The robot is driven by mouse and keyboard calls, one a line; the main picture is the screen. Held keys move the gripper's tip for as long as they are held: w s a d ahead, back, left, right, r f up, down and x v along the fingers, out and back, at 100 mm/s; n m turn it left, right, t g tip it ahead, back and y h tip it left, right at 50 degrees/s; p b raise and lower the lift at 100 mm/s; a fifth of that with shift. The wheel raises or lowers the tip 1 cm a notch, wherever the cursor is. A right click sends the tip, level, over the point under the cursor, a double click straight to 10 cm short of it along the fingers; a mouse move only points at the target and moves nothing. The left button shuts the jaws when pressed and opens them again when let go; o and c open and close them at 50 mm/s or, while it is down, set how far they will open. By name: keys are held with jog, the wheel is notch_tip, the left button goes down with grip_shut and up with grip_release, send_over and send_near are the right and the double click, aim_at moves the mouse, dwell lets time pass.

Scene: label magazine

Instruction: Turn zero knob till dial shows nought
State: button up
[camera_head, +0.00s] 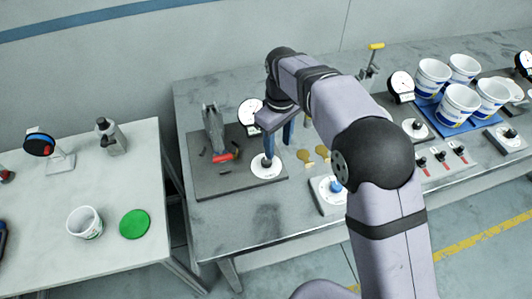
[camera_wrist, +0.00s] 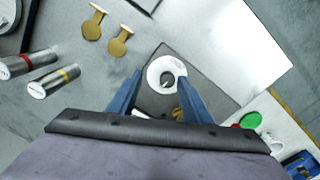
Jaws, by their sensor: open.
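In the wrist view the knob (camera_wrist: 167,79) shows between and beyond the fingertips of my gripper (camera_wrist: 160,77), with nothing held. I cannot tell whether the fingers touch it.
A grey clamp-like device (camera_head: 213,130) with a red part stands on the dark mat (camera_head: 215,188), left of the knob. Brass pieces (camera_head: 306,158) and a blue-knobbed plate (camera_head: 326,200) lie to the right. White cups (camera_head: 458,103) fill a blue tray farther right.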

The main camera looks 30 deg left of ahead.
aim_at(266, 160)
jog(key=a, duration=0.1)
jog(key=s+a+n, duration=0.1)
jog(key=a, duration=0.1)
jog(key=shift+s+a, duration=0.1)
jog(key=shift+s, duration=0.05)
jog(key=shift+f+p, duration=1.45)
jog(key=shift+f, duration=2.2)
jog(key=c, duration=1.1)
